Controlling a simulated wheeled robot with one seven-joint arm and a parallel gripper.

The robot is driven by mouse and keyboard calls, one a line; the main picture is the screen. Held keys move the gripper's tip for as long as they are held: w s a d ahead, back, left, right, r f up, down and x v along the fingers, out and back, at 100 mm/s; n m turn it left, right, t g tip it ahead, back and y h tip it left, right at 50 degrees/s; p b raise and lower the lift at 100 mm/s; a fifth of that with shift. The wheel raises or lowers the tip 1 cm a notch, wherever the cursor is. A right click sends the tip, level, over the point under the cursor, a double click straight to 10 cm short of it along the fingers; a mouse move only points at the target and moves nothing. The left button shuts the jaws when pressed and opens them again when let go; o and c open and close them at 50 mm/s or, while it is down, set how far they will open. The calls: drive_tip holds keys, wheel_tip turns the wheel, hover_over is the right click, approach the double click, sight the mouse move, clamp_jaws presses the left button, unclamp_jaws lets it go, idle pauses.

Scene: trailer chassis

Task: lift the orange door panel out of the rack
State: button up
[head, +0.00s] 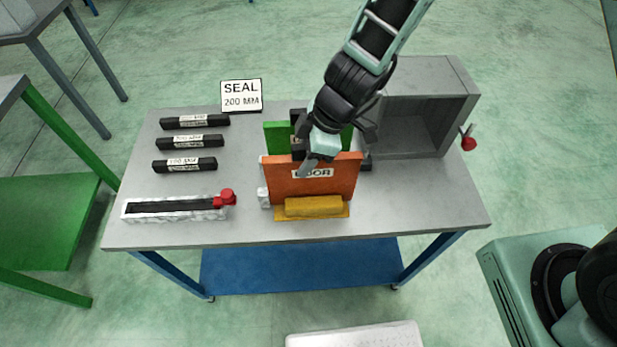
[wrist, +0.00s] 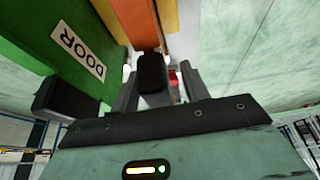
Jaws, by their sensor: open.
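The orange door panel (head: 335,187) stands upright in the rack (head: 264,198) on the bench, with a white DOOR label on its front. A green panel (head: 277,136) stands behind it. My gripper (head: 322,147) is open over the top of the panels and partly hides the orange one's upper edge. In the wrist view the orange panel (wrist: 143,22) shows at the top middle, beyond the fingers. The green panel (wrist: 35,45), with its own DOOR label, fills the left. I cannot tell whether a finger touches the orange panel.
A grey open box (head: 462,85) with a red knob (head: 468,143) stands at the right.

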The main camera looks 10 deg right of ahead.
clamp_jaws()
drive_tip(key=shift+r, duration=0.1)
